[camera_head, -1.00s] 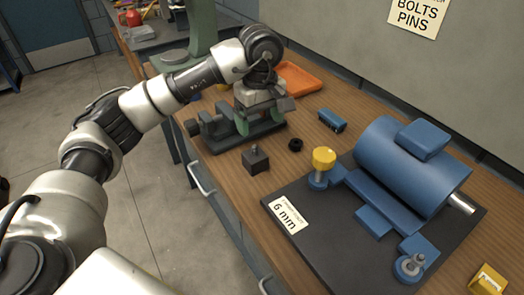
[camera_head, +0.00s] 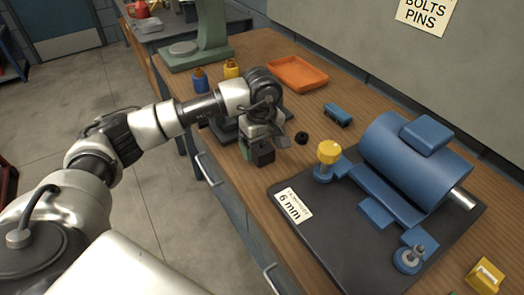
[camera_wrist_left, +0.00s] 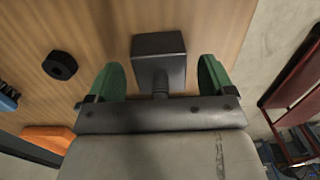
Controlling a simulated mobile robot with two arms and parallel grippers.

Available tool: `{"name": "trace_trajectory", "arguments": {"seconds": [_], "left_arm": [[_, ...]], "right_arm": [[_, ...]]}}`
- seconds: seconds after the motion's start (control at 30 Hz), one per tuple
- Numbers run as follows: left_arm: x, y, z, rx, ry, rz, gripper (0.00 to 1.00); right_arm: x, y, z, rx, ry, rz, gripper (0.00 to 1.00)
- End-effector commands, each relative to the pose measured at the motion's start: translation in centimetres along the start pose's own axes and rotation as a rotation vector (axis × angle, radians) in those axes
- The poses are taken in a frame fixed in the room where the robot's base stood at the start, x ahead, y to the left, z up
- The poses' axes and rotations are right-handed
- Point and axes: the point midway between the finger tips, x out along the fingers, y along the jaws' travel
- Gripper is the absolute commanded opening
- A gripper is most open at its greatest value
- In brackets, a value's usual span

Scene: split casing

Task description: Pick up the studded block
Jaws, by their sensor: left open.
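The studded block is a dark grey cube with a short stud on top. In the head view the block (camera_head: 265,157) stands on the wooden bench, partly hidden by my left gripper (camera_head: 258,145). In the left wrist view the block (camera_wrist_left: 158,45) and its stud lie between the green fingers of my left gripper (camera_wrist_left: 161,77). The fingers are open, with a gap on each side of the stud. My right gripper is not in view.
A black ring (camera_head: 302,138) and a small blue part (camera_head: 337,115) lie right of the block. A blue motor (camera_head: 410,165) sits on a dark plate (camera_head: 330,235) at the right. An orange tray (camera_head: 297,73) and two bottles are behind. The vise is mostly hidden by my arm.

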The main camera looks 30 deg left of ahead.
Motion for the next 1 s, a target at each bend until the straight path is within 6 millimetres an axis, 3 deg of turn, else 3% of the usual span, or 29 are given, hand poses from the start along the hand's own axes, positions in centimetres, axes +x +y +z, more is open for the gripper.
{"name": "trace_trajectory", "arguments": {"seconds": [0.07, 0.57, 0.87, 1.0], "left_arm": [[0.0, 0.0, 0.0, 0.0, 0.0, 0.0, 0.75], [-0.1, 0.0, 0.0, 0.0, 0.0, 0.0, 0.0], [-0.5, 0.1, 0.0, 0.0, 0.001, 0.005, 0.0], [-1.8, 0.1, 0.0, 0.0, 0.002, 0.008, 0.0]], "right_arm": [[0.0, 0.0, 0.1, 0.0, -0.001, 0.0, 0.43], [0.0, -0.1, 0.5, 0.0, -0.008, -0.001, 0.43], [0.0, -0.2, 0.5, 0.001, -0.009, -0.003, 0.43], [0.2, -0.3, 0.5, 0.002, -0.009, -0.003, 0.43]]}}
